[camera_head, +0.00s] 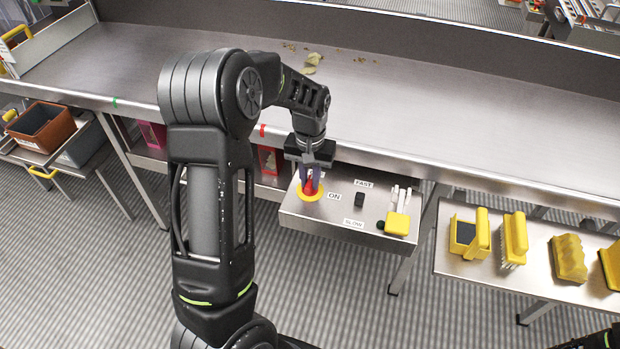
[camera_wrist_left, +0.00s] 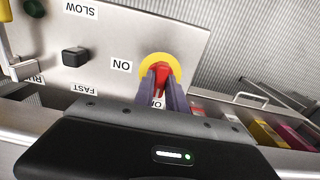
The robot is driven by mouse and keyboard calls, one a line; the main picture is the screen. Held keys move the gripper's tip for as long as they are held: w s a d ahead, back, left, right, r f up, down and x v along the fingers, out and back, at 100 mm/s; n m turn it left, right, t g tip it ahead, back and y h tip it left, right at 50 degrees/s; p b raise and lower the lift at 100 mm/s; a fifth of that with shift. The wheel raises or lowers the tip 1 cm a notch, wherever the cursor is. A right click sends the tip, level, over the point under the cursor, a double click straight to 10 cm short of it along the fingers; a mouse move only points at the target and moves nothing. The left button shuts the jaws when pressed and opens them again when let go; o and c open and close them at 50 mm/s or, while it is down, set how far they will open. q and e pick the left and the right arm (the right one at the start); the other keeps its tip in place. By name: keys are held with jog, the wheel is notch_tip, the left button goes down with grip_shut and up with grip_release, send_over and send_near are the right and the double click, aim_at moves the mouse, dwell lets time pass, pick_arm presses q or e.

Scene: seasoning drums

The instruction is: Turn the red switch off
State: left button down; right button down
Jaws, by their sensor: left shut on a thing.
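The red switch (camera_head: 309,189) sits on a yellow round plate at the left of a grey metal control box (camera_head: 335,222). The label ON is just to the right of it in the head view. My left gripper (camera_head: 311,180) reaches down over the box, its fingers shut on the red switch. In the left wrist view the red switch (camera_wrist_left: 161,76) shows between the two purple-grey fingers (camera_wrist_left: 162,88). Another label beside the yellow plate is partly hidden by the fingers. My right gripper is not in view.
A black knob (camera_head: 359,200) between the FAST and SLOW labels and a yellow part (camera_head: 397,223) sit on the same box. A long metal table (camera_head: 400,120) runs behind it. Yellow brushes and sponges (camera_head: 514,238) lie on a right side shelf. Bins (camera_head: 42,127) stand at left.

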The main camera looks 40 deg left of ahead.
aim_at(310, 181)
pick_arm(q)
jog(key=c, duration=1.4)
grip_release()
jog(key=shift+o, duration=0.2)
notch_tip(310, 181, up, 8)
jog(key=shift+f+b, duration=0.1)
jog(key=shift+b, duration=0.3)
